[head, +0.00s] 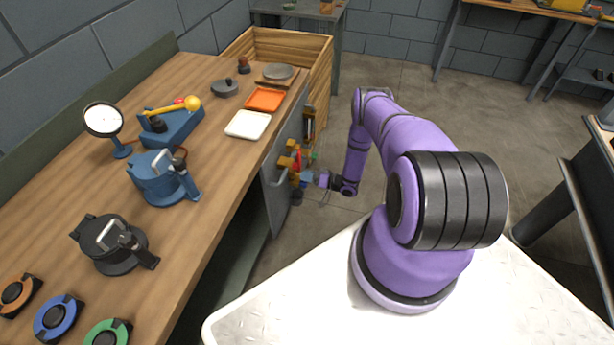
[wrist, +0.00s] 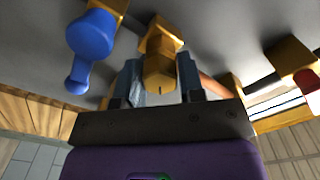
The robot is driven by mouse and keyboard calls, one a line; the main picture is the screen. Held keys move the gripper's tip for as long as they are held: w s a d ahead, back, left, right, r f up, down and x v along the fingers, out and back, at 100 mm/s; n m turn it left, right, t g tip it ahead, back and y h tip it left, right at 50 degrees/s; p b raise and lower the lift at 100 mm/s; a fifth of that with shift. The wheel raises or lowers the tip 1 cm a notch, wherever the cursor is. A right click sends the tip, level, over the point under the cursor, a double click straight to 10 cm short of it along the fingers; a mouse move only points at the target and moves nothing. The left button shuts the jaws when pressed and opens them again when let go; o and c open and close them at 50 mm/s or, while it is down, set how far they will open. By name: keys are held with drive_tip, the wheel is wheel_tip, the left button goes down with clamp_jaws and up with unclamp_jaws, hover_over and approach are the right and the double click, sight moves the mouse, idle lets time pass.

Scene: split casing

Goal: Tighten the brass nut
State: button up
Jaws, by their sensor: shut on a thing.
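The brass nut (wrist: 159,72) is a yellow hexagonal piece in the middle of the wrist view, with a larger brass body behind it. My gripper (wrist: 160,82) has one blue-grey finger on each side of the nut and is shut on it. In the head view my gripper (head: 308,179) reaches low against the grey panel (head: 276,190) at the bench end. There, brass fittings (head: 286,162) show small, and the nut cannot be told apart from them.
A blue handle (wrist: 91,38) is left of my gripper in the wrist view, close to the left finger. A red-ended part (wrist: 306,80) and another brass fitting (wrist: 231,86) are on the right. The wooden bench (head: 215,80) holds several devices. Open floor (head: 340,200) lies beside the panel.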

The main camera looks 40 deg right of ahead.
drive_tip(key=m, duration=0.6)
drive_tip(key=shift+m, duration=0.3)
drive_tip(key=m, duration=1.2)
drive_tip(key=shift+s+d+m, duration=0.1)
drive_tip(key=shift+m, duration=0.2)
drive_tip(key=m, duration=0.5)
drive_tip(key=shift+m, duration=0.4)
drive_tip(key=o, duration=0.9)
drive_tip(key=v, duration=1)
drive_tip(key=shift+s+d, duration=0.25)
